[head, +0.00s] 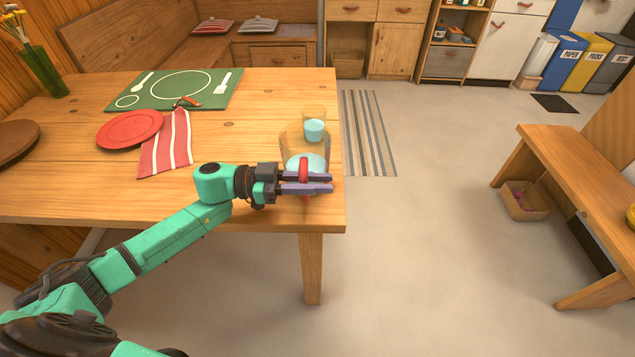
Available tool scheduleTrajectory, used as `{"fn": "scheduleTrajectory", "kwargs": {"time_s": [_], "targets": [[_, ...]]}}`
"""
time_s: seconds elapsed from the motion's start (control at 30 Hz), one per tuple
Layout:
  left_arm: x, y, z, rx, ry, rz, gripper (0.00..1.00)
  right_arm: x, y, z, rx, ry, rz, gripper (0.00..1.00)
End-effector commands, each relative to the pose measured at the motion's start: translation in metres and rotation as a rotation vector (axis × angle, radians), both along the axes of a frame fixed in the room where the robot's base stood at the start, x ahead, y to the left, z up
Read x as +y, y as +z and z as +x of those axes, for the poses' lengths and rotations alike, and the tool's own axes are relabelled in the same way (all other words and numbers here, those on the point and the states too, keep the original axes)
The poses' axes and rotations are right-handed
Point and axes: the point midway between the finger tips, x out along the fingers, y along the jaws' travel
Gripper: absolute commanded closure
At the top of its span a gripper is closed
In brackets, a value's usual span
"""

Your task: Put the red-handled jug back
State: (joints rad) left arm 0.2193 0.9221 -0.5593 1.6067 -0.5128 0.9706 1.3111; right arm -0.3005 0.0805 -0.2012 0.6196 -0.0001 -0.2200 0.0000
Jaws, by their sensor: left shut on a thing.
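The jug (292,146) is a clear, slightly amber vessel with pale blue liquid inside. It is at the right end of the wooden table, near the corner. Its red handle (304,166) faces me. My left gripper (308,183) comes in from the left and is shut on the red handle, with purple fingers across it. The fingers hide the lower part of the jug, so I cannot tell whether its base touches the table. My right gripper is not in view.
A glass (314,127) with blue liquid is close behind the jug. A red plate (130,128), a striped napkin (168,146) and a green placemat (175,91) lie on the table (245,130).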

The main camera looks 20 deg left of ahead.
Motion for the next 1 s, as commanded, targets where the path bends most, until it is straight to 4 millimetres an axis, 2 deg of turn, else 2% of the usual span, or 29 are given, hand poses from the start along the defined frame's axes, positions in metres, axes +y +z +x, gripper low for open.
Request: {"fn": "scheduleTrajectory", "kwargs": {"time_s": [0.3, 0.33, 0.4, 0.77, 0.87, 1.0], "targets": [[0.000, -0.001, 0.000, -0.006, -0.001, -0.002, 1.00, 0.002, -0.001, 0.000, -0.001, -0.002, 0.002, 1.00], [0.000, -0.003, 0.000, -0.002, 0.000, 0.000, 0.74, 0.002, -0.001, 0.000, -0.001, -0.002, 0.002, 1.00], [0.000, -0.003, 0.000, -0.002, 0.000, 0.000, 0.48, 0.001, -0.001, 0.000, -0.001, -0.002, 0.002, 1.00], [0.001, 0.001, 0.000, -0.002, 0.000, 0.000, 0.48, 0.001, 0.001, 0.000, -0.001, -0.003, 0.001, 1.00], [0.017, -0.002, -0.004, 0.001, 0.002, 0.004, 0.48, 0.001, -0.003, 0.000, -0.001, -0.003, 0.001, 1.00], [0.054, -0.003, -0.013, 0.003, 0.002, 0.007, 0.48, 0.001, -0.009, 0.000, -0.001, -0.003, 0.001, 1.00]]}}
